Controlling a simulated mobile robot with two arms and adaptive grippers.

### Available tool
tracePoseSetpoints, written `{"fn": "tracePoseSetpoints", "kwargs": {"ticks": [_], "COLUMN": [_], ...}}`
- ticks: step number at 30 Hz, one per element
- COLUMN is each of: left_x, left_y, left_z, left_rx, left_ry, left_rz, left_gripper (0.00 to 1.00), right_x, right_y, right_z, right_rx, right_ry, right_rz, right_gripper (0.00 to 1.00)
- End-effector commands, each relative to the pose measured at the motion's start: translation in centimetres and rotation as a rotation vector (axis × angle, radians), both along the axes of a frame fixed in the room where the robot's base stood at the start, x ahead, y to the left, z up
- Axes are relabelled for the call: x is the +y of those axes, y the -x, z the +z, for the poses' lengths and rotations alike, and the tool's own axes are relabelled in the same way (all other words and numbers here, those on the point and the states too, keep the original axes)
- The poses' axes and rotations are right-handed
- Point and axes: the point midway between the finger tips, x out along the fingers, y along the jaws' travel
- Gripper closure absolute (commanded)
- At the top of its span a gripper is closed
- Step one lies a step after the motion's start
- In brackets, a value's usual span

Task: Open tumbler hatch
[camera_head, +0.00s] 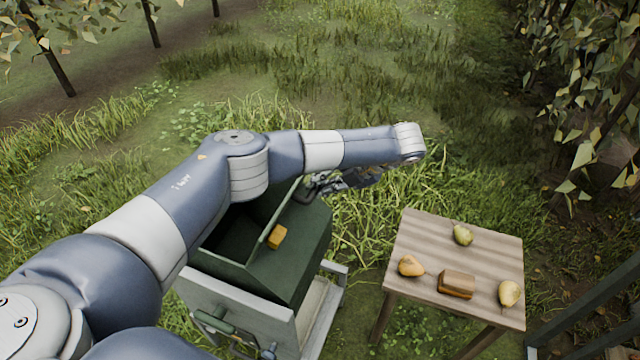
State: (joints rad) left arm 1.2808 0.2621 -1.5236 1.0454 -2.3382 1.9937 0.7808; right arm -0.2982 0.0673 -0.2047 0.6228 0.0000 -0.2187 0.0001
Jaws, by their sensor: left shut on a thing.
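The dark green tumbler (308,258) sits on a grey frame in the lower middle. Its dark interior (232,238) shows at the upper left, partly behind my left arm. The green hatch (272,221) stands tilted up at the opening, its edge running toward my gripper. My left gripper (313,189) reaches down from the right end of my arm and is shut on the dark hatch handle at the hatch's far end. The fingers are small and partly hidden. My right gripper is not in view.
The tumbler's grey frame (255,318) has a green handle (214,320) at the front.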

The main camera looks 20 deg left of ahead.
Motion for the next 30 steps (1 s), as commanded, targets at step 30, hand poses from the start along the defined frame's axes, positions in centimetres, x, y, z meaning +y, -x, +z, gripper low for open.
{"fn": "tracePoseSetpoints", "kwargs": {"ticks": [30], "left_x": [-0.6], "left_y": [0.1], "left_z": [-1.6], "left_rx": [0.012], "left_ry": [-0.092], "left_rz": [-0.005], "left_gripper": [0.65], "right_x": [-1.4], "right_y": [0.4], "right_z": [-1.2], "right_rx": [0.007], "right_ry": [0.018], "right_rz": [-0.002], "right_gripper": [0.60]}}
